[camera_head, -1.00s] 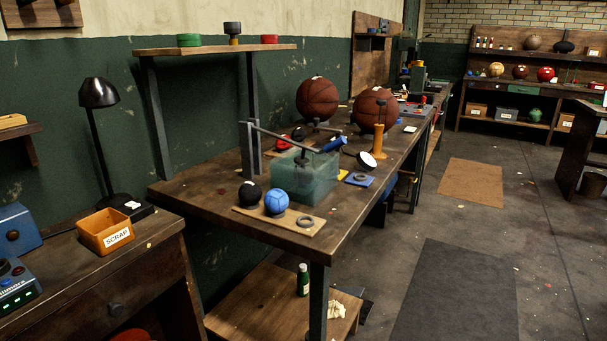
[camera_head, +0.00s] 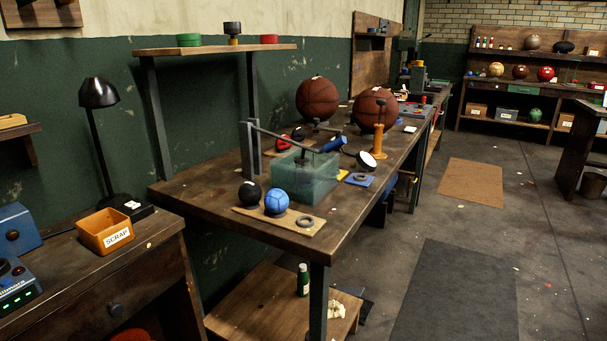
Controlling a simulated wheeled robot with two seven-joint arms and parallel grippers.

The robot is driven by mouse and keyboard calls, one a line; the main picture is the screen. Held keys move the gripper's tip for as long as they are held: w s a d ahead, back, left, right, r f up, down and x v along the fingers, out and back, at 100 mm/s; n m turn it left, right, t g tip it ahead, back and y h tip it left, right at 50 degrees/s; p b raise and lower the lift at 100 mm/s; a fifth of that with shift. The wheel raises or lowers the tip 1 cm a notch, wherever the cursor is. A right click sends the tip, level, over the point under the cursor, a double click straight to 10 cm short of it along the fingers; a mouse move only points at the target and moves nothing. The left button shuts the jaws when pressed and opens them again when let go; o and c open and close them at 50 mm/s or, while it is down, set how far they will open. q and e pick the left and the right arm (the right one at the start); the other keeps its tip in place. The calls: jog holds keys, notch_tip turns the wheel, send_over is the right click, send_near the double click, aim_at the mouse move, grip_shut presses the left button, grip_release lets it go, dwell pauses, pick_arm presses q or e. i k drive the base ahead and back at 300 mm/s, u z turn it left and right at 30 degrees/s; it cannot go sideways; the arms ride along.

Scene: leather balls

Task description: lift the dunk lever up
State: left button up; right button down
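The dunk lever (camera_head: 287,139) is a thin dark bar. It runs from a grey upright post (camera_head: 250,150) on the workbench, out over a clear greenish water tank (camera_head: 305,180). It slopes down to the right, and its far end is near a dark blue object (camera_head: 334,144). A short dark rod hangs below the bar at the tank's top; its lower end is hard to make out. Neither of my grippers shows in the head view.
A board (camera_head: 280,220) with a black ball (camera_head: 250,193), a blue ball (camera_head: 276,201) and a ring stands before the tank. Two basketballs (camera_head: 318,98) and an orange pump (camera_head: 378,141) are behind. An orange scrap bin (camera_head: 105,231) is at left. Floor is open at right.

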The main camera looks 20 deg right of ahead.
aim_at(301, 161)
jog(key=z, duration=0.35)
jog(key=k, duration=0.2)
jog(key=z, duration=0.5)
